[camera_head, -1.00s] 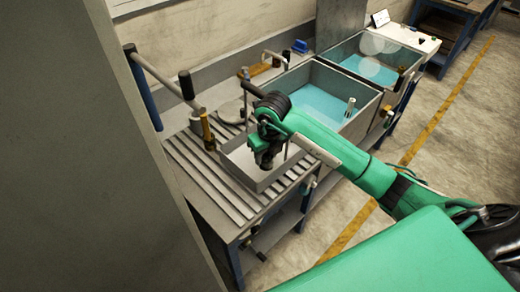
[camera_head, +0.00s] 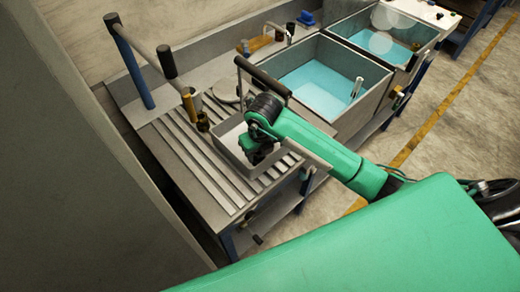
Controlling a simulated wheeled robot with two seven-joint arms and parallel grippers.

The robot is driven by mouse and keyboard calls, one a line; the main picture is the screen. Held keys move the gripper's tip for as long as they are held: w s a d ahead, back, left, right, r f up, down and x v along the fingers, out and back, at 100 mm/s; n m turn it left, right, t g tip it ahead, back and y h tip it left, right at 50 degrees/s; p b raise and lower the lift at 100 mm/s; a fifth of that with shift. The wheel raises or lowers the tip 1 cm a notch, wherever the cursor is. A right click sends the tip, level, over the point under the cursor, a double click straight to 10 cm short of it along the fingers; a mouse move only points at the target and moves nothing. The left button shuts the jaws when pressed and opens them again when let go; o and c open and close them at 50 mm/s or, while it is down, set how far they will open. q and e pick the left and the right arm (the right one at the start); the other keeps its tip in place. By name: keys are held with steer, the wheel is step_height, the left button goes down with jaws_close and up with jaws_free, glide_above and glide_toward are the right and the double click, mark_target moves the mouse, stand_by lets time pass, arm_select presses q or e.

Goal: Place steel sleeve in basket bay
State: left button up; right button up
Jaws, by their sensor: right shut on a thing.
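The basket (camera_head: 226,147) is a grey open box on the slatted bench, with a dark-topped handle (camera_head: 262,77) standing over it. My right gripper (camera_head: 258,155) points down over the right part of the basket, inside or just above its rim; the exact height is hard to tell. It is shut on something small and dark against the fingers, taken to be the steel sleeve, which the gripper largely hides. The arm covers the basket's right side, so its bays cannot be made out. My left gripper is out of view.
The slatted bench top (camera_head: 190,165) is clear left of the basket. A blue post with a lever (camera_head: 135,62) and brass-coloured cylinders (camera_head: 190,103) stand behind. Two water tanks (camera_head: 318,88) lie to the right, the nearer holding a pale cylinder (camera_head: 357,87). A grey panel (camera_head: 75,190) fills the left.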

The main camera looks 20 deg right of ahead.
mark_target(260, 154)
steer(key=o, duration=1)
steer(key=shift+a+f, duration=0.15)
steer(key=shift+a, duration=0.05)
steer(key=shift+c, duration=0.2)
steer(key=o, duration=0.3)
steer(key=shift+d, duration=0.1)
steer(key=shift+o, duration=0.2)
steer(key=shift+w+d+f, duration=0.1)
steer(key=shift+w, duration=0.05)
steer(key=shift+r, duration=0.5)
steer(key=r, duration=0.2)
steer(key=r+b, duration=0.1)
steer(key=r, duration=0.2)
steer(key=shift+s+r+b, duration=0.3)
steer(key=shift+s, duration=0.05)
steer(key=shift+s+r, duration=0.15)
steer(key=shift+r, duration=0.55)
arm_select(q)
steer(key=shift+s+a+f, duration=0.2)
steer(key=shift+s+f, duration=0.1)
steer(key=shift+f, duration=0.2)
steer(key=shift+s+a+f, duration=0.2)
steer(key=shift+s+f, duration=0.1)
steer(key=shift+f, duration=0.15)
